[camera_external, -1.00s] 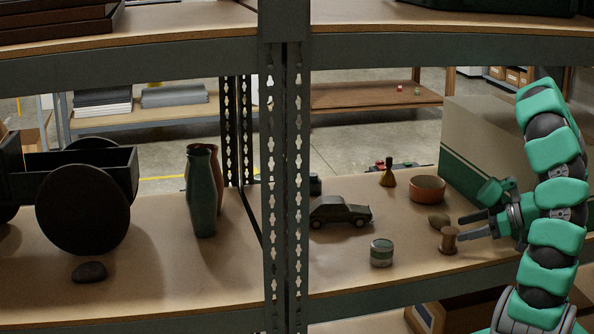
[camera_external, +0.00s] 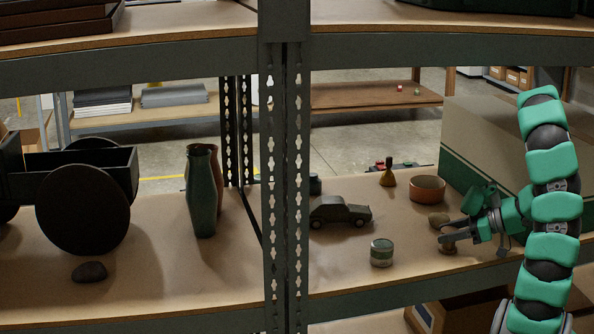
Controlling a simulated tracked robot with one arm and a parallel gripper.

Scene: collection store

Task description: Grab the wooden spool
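The wooden spool (camera_external: 448,250) stands on the right shelf bay near the front edge. Its lower part shows, while my gripper's fingers hide most of its top and middle. My gripper (camera_external: 447,231) reaches in from the right with its fingers at the spool's upper part. The two fingers look spread apart, one behind the other in this view. I cannot tell whether either finger touches the spool.
A small brown stone-like object (camera_external: 437,219) lies just behind the fingers. A striped tin (camera_external: 381,252), a dark toy car (camera_external: 340,212), an orange-brown bowl (camera_external: 427,189) and a grey-green box (camera_external: 478,158) stand nearby. A shelf upright (camera_external: 286,190) rises at the left.

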